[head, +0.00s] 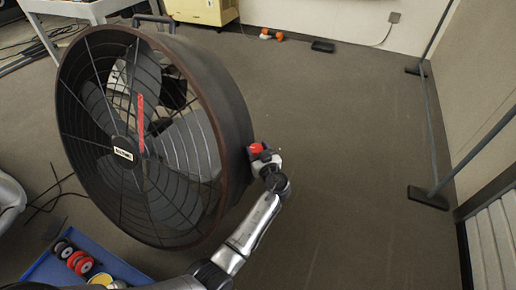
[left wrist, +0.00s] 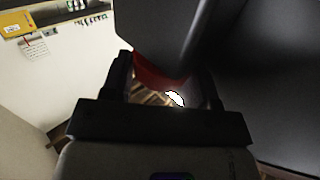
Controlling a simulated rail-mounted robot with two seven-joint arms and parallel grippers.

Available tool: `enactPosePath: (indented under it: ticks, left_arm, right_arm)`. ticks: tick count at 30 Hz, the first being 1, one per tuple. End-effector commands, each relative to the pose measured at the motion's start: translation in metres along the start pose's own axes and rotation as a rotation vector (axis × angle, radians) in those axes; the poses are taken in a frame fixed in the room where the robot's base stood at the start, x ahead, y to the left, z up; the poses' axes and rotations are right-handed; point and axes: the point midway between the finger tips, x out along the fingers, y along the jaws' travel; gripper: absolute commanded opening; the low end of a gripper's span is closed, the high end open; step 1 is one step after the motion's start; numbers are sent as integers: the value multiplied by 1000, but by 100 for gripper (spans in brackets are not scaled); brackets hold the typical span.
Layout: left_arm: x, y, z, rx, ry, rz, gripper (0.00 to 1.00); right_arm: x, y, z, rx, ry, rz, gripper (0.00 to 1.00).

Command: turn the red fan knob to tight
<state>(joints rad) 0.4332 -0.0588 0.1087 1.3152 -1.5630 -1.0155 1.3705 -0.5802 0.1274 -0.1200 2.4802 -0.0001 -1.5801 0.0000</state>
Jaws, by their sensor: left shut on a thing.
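The red fan knob (head: 256,149) sits on the right side of the large black drum fan (head: 228,100). My left gripper (head: 262,157) is at the knob and shut on it, with the arm reaching up from the bottom of the head view. In the left wrist view the red knob (left wrist: 158,76) shows between the two dark fingers of the gripper (left wrist: 165,85), partly hidden by a dark grey part in front. The knob's turn angle cannot be read. My right gripper is in neither view.
A blue tray (head: 48,270) with red and black wheels lies at the lower left. Small orange items (head: 272,35) lie at the back.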

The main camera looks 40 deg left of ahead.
Motion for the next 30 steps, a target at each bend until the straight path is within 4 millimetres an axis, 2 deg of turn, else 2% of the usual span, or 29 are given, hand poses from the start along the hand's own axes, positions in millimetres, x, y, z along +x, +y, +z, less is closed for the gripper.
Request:
enactPosePath:
  ticks: [6, 15, 16, 18, 23, 30]
  left_arm:
    - [0, -2, 0, 0, 2, 108, 30]
    - [0, -1, 0, 1, 1, 113, 30]
    - [0, -1, 0, 1, 1, 113, 57]
    - [0, -1, 0, 1, 1, 113, 64]
    - [0, -2, 0, 1, 1, 111, 79]
    - [1, -3, 0, 2, 2, 109, 80]
  right_arm:
    - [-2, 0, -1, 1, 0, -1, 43]
    - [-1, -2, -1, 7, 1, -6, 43]
    - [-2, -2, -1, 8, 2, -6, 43]
    - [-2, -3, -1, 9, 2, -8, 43]
    - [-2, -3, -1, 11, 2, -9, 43]
    - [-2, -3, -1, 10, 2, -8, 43]
